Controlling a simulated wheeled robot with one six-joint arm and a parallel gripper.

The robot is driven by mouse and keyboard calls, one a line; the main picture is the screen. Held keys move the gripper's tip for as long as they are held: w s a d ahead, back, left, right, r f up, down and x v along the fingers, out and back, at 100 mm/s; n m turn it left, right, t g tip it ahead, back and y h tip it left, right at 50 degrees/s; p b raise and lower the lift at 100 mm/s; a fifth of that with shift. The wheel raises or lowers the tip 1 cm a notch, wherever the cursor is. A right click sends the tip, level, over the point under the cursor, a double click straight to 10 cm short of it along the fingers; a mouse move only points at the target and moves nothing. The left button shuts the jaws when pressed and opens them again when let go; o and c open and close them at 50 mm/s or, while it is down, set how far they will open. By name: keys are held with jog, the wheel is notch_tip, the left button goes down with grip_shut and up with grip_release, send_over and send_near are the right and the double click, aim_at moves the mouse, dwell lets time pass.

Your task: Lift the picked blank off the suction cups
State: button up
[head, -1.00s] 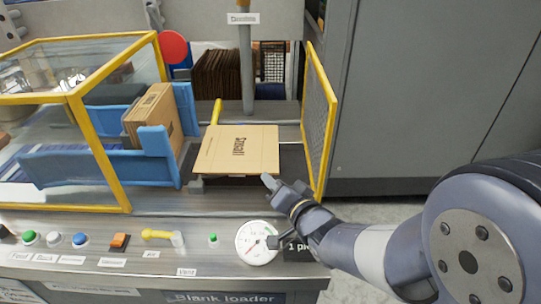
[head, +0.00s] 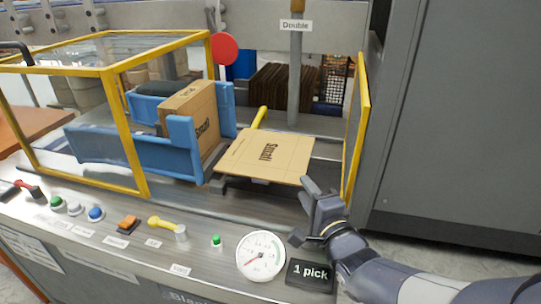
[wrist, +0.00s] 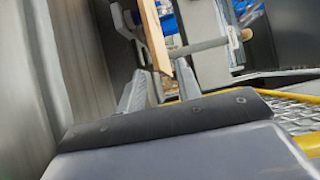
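The blank (head: 262,158) is a flat tan cardboard sheet printed "Small". It lies roughly level on a dark support in the loader bay, which hides the suction cups. My gripper (head: 309,187) is at the blank's near right corner in the head view. In the wrist view, my gripper (wrist: 162,85) has its two grey fingers apart, and the blank (wrist: 154,35) shows nearly edge-on, with its edge reaching between the fingertips. I cannot tell whether either finger touches it.
A yellow-framed guard (head: 357,130) stands close right of the blank. A yellow handle (head: 259,117) rises behind. The front panel has a gauge (head: 260,256) and a "1 pick" display (head: 310,273).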

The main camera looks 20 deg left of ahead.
aim_at(296, 177)
jog(key=shift+b+x, duration=0.55)
jog(key=shift+x, duration=2.4)
jog(key=shift+s+f, duration=0.1)
jog(key=shift+f, duration=0.05)
jog(key=shift+c, duration=0.3)
grip_shut()
